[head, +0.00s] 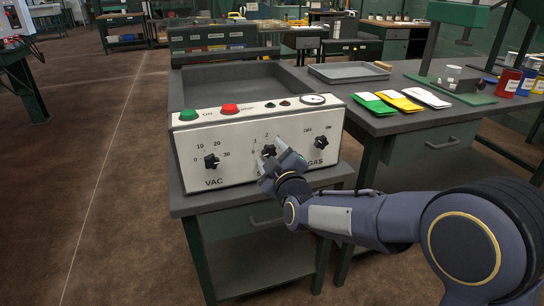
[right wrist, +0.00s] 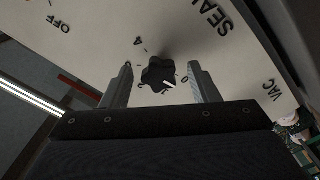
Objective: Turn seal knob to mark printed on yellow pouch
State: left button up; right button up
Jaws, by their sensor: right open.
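The dark seal knob (head: 269,150) is the middle knob on the white front of the control box (head: 240,174). In the right wrist view the knob (right wrist: 158,73) lies between the fingers of my right gripper (right wrist: 161,66), with a visible gap on both sides. The gripper is open at the panel, also in the head view (head: 270,151). The knob's white pointer faces lower right in the wrist view, near the 0; its exact setting is unclear. The yellow pouch (head: 400,101) lies on the right bench; its printed mark is too small to read. My left gripper is out of view.
The VAC knob (head: 212,161) and the GAS knob (head: 321,142) flank the seal knob. Green (head: 189,115) and red (head: 229,109) buttons sit on top of the box. A green pouch (head: 374,104) and a white pouch (head: 427,97) lie beside the yellow one.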

jog(key=c, duration=1)
